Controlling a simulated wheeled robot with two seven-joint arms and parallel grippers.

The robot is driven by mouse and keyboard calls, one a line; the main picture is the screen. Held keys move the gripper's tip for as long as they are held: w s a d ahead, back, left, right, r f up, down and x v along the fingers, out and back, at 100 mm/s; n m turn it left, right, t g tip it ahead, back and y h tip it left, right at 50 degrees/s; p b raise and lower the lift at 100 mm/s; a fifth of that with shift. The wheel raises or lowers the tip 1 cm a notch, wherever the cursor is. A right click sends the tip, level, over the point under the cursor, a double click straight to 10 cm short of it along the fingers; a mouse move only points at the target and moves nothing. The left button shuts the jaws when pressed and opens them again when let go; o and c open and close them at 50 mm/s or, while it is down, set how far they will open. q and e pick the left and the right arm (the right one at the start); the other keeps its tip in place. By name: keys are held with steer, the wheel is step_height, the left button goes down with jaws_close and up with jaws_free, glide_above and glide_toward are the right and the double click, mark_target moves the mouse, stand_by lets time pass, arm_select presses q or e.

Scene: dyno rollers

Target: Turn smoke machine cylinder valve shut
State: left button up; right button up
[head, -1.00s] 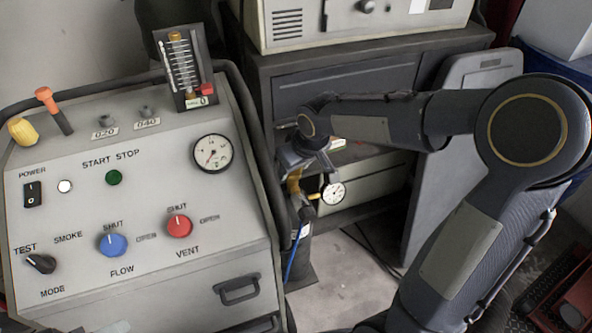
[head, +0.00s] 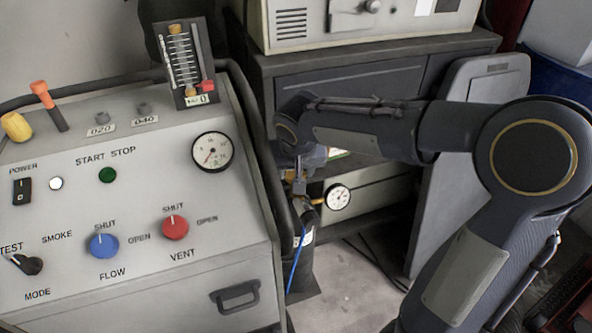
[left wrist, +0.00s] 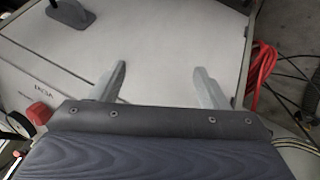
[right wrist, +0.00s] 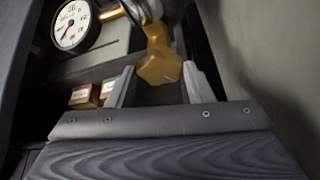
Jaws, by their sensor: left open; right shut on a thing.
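The cylinder valve's yellow knob (right wrist: 158,66) shows in the right wrist view, between the two fingers of my right gripper (right wrist: 158,88). My right gripper is shut on this knob. In the head view my right wrist largely hides the knob. The dark cylinder (head: 300,264) stands upright below it, with a blue hose at its side. The cylinder's white gauge (head: 338,196) is just right of the valve, and it also shows in the right wrist view (right wrist: 72,24). My left gripper (left wrist: 158,84) is open and empty above a pale grey surface, and is outside the head view.
The smoke machine panel (head: 130,215) with knobs, buttons and a gauge stands close left of the cylinder. A dark cabinet (head: 335,85) is behind. Small boxes (right wrist: 88,94) sit on a shelf near the valve. Red hose (left wrist: 262,72) hangs right of my left gripper.

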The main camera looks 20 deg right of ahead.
steer(key=o, duration=1)
